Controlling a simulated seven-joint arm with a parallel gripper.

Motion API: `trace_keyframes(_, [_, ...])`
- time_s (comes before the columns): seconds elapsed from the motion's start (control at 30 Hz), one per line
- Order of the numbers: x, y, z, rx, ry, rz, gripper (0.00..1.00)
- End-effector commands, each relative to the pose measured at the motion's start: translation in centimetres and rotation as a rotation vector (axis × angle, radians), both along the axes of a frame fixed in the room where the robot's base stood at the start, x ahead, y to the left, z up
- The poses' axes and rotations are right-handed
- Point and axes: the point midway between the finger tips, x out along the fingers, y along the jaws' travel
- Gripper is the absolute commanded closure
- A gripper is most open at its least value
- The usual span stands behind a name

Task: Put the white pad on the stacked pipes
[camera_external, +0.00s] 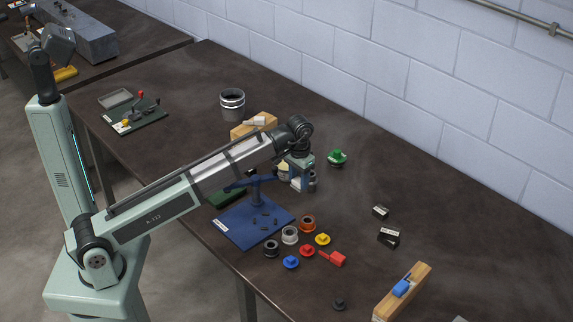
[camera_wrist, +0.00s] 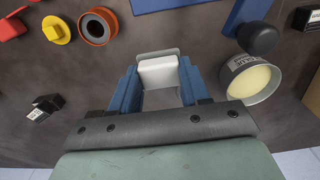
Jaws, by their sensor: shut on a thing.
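The white pad (camera_wrist: 160,73) sits between the two blue fingers of my gripper (camera_wrist: 159,80) in the wrist view. My gripper is shut on it, and a thin grey edge shows around the pad's far side.
A tin of cream glue (camera_wrist: 250,80) is close to the right of my fingers. A blue stand (camera_external: 255,220), orange ring (camera_external: 308,223) and several coloured caps lie in front. A wooden block (camera_external: 250,128) stands near the cylinder. A green knob (camera_external: 337,157) is right of my wrist.

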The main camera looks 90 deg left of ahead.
Motion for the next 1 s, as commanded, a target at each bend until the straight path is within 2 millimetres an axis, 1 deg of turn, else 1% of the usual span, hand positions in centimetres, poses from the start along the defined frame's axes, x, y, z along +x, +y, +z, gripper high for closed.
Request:
trace_keyframes(0.13, [0.0, 0.1, 0.2, 0.0, 0.0, 0.002, 0.84])
trace_keyframes(0.2, [0.0, 0.7, 0.3, 0.0, 0.0, 0.009, 0.84])
trace_keyframes(0.27, [0.1, 1.6, 0.5, 0.0, 0.0, 0.02, 0.84])
trace_keyframes(0.37, [0.1, 4.1, 1.0, 0.0, 0.0, 0.052, 0.84])
trace_keyframes(0.47, [-0.2, 7.6, 1.6, 0.0, 0.0, 0.097, 0.84])
trace_keyframes(0.5, [-0.4, 9.2, 1.9, 0.0, 0.0, 0.118, 0.84])
trace_keyframes(0.67, [-1.6, 15.5, 3.0, 0.0, 0.0, 0.199, 0.84])
trace_keyframes(0.7, [-2.1, 17.1, 3.3, 0.0, 0.0, 0.22, 0.84])
trace_keyframes(0.87, [-4.1, 23.4, 4.5, 0.001, -0.001, 0.301, 0.84])
trace_keyframes(0.9, [-4.7, 25.0, 4.8, 0.001, -0.001, 0.322, 0.84])
trace_keyframes(0.97, [-5.7, 27.4, 5.3, 0.001, -0.001, 0.352, 0.84])
trace_keyframes(1.0, [-6.4, 28.9, 5.6, 0.001, -0.001, 0.372, 0.84])
